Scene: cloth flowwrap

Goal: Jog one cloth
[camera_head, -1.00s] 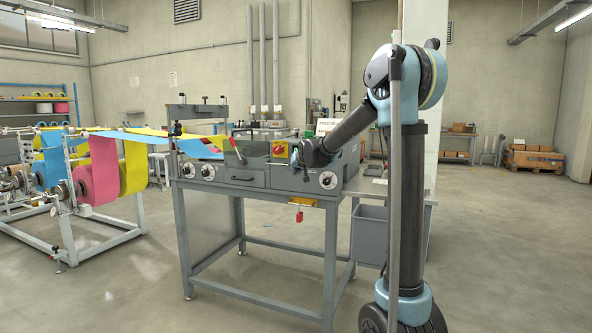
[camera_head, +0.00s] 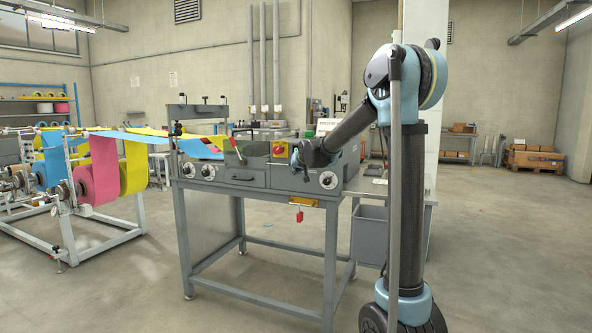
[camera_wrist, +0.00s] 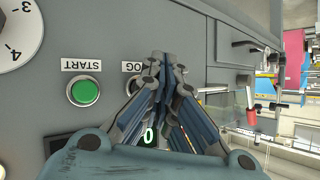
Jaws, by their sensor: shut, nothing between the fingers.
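In the head view my gripper (camera_head: 297,160) is at the front right of the machine (camera_head: 243,170).
A white dial (camera_wrist: 14,30) and a dark display with a green 0 (camera_wrist: 149,137) are on the panel. Pink, blue and yellow cloth rolls (camera_head: 103,168) stand at left. The floor in front is clear.

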